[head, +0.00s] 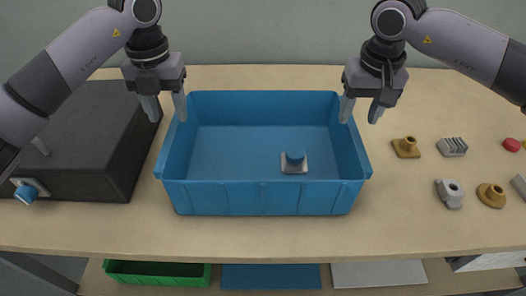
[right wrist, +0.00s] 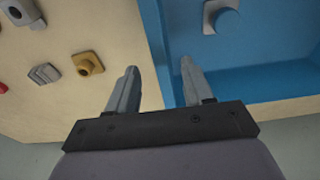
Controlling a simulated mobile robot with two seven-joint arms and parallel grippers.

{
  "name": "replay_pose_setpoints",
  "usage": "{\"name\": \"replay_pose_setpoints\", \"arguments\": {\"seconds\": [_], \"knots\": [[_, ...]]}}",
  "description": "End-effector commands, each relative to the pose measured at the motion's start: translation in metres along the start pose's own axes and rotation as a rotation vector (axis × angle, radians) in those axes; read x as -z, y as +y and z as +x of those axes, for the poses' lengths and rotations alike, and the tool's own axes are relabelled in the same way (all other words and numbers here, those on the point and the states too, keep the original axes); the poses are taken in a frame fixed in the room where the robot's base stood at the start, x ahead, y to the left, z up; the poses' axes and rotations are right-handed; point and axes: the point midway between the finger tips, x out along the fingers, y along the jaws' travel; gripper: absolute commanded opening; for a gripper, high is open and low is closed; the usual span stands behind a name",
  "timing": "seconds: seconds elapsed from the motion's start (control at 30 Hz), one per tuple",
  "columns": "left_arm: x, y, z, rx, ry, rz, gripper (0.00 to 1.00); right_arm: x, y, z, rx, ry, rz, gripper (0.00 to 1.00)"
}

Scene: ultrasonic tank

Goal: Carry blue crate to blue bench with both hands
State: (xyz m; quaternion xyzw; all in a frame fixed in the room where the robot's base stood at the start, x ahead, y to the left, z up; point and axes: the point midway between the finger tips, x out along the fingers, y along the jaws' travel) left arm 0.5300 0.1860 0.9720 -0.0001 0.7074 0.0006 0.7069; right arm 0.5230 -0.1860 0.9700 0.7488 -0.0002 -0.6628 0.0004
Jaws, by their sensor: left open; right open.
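The blue crate (head: 262,198) stands on the wooden table, with a small grey part with a blue round top (head: 294,162) inside. It also shows in the right wrist view (right wrist: 270,83). My left gripper (head: 166,108) is open at the far part of the crate's left wall; I cannot tell whether its fingers straddle the rim. My right gripper (head: 361,113) is open at the right wall. In the right wrist view its fingers (right wrist: 157,85) lie on either side of that wall, with a gap. No blue bench is clearly identifiable.
A dark box (head: 70,140) with a blue knob (head: 27,193) stands close left of the crate. Several small parts, including a tan one (head: 406,147), lie to the right. Below the front edge are a green tray (head: 158,281), a blue panel (head: 270,277) and a grey panel (head: 378,274).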

Motion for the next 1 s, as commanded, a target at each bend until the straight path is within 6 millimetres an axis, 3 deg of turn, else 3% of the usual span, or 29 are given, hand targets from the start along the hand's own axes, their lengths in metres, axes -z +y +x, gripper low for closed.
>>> {"name": "replay_pose_setpoints", "arguments": {"seconds": [0.3,0.73,0.77,0.9,1.0], "knots": [[0.001,0.0,0.045,0.001,0.002,0.001,0.51,-0.001,0.0,0.046,0.0,-0.002,0.001,0.51],[0.0,0.0,0.056,0.001,-0.001,0.001,0.51,0.0,0.0,0.056,0.001,0.0,0.0,0.51],[0.0,0.0,0.056,0.001,-0.001,0.001,0.48,0.0,0.0,0.056,0.001,0.0,0.0,0.48],[0.0,-0.001,0.055,0.001,-0.001,0.001,0.02,0.0,0.0,0.056,0.001,0.0,0.0,0.02],[0.0,0.0,0.055,0.002,-0.001,0.001,0.0,0.0,0.0,0.055,0.001,0.0,0.0,0.0]]}}
